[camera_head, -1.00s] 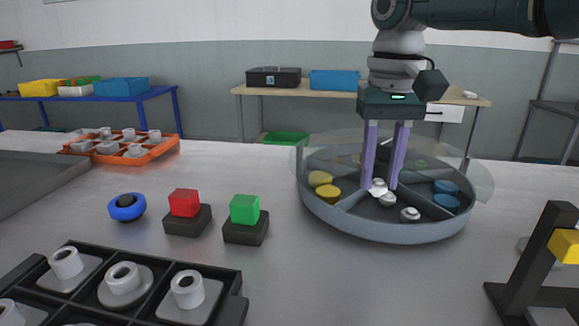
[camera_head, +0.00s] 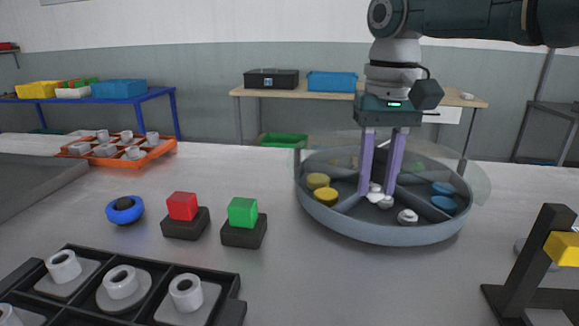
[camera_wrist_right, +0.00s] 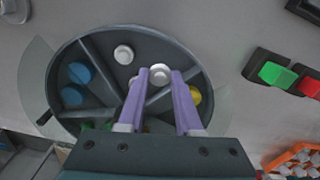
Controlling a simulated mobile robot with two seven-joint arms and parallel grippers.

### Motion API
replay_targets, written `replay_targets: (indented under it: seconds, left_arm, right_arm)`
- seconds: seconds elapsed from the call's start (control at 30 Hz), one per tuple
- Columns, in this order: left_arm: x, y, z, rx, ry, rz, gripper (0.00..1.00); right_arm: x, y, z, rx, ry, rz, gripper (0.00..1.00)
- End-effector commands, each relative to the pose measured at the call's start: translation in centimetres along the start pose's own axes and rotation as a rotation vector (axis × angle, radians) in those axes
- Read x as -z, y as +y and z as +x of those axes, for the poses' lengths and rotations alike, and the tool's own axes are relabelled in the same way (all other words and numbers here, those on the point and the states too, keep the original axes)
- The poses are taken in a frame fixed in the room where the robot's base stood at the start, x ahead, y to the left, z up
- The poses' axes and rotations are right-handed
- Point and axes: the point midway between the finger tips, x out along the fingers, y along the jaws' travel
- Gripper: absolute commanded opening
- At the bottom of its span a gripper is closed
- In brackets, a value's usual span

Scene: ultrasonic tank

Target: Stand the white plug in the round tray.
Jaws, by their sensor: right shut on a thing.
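The round tray (camera_head: 370,232) is grey, with divider walls and a clear raised cover part around its back. My right gripper (camera_head: 377,195) points straight down into it, shut on a white plug (camera_wrist_right: 160,74) that shows between the fingertips in the right wrist view. The plug looks upright, low in the white plugs' compartment; I cannot tell whether it touches the floor. Two other white plugs are close by, one at the front (camera_head: 408,216) and one beside the fingers (camera_head: 386,202). My left gripper is not in view.
Yellow plugs (camera_head: 318,181) and blue plugs (camera_head: 443,188) sit in neighbouring compartments. A red button block (camera_head: 182,206) and a green one (camera_head: 243,212) stand left of the tray. A black rack (camera_head: 232,312) is at front left, a dark stand (camera_head: 535,262) at right.

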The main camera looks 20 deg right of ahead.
Motion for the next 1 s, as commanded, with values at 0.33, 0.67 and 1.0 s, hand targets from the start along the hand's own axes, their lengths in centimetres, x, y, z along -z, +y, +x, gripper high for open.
replay_targets:
  seconds: [0.33, 0.67, 1.0]
  left_arm:
    - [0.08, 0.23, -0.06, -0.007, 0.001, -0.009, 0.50]
    - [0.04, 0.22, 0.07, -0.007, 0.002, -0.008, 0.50]
    - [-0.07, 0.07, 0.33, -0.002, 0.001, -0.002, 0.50]
  right_arm:
    - [-0.02, -0.02, 0.03, 0.000, 0.000, 0.000, 0.00]
    - [-0.02, -0.03, 0.26, 0.001, -0.001, 0.000, 0.00]
    - [-0.03, -0.04, 0.74, 0.001, -0.001, 0.000, 0.00]
